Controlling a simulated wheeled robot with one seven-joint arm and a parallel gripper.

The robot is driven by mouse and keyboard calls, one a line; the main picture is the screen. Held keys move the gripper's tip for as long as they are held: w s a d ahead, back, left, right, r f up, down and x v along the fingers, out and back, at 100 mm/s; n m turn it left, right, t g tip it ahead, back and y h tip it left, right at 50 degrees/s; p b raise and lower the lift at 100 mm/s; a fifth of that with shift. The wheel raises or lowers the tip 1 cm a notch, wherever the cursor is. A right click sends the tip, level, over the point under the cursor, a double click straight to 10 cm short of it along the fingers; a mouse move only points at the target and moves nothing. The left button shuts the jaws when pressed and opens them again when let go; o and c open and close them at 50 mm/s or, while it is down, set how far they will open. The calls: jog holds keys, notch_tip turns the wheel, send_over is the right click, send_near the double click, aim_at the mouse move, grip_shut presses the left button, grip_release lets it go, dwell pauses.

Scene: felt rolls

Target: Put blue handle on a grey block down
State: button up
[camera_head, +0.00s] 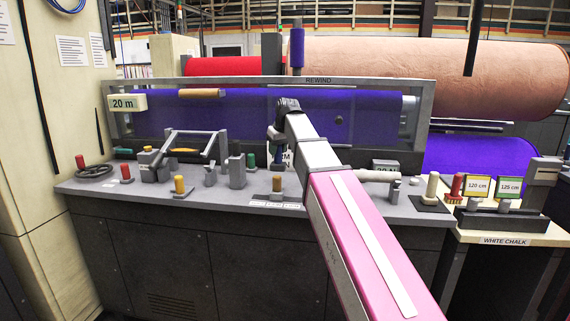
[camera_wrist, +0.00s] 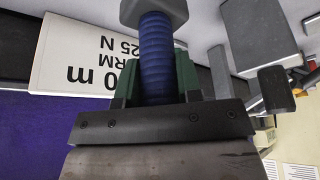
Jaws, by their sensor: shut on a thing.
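In the wrist view a ribbed blue handle (camera_wrist: 157,55) stands between the green fingers of my gripper (camera_wrist: 157,85). My gripper is shut on it. A grey block (camera_wrist: 153,10) is at the far end of the handle, at the top edge of the picture. In the head view my gripper (camera_head: 277,158) is at the end of my arm, over the back of the grey console top, in front of the blue felt. The blue handle is hard to make out there. I cannot tell whether the block touches the console.
A white label (camera_wrist: 80,62) is beside the handle in the wrist view. A clear panel marked REWIND (camera_head: 318,80) stands behind. The console's front right is fairly clear.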

jog(key=d+f, duration=0.2)
jog(key=d, duration=0.1)
jog(key=shift+w, duration=0.4)
jog(key=shift+f, duration=1.75)
jog(key=shift+f, duration=0.1)
jog(key=o, duration=0.9)
jog(key=shift+o, duration=0.2)
jog(key=shift+f, duration=0.1)
jog(key=v, duration=1.1)
jog(key=shift+w+a, duration=0.25)
jog(key=shift+a, duration=0.05)
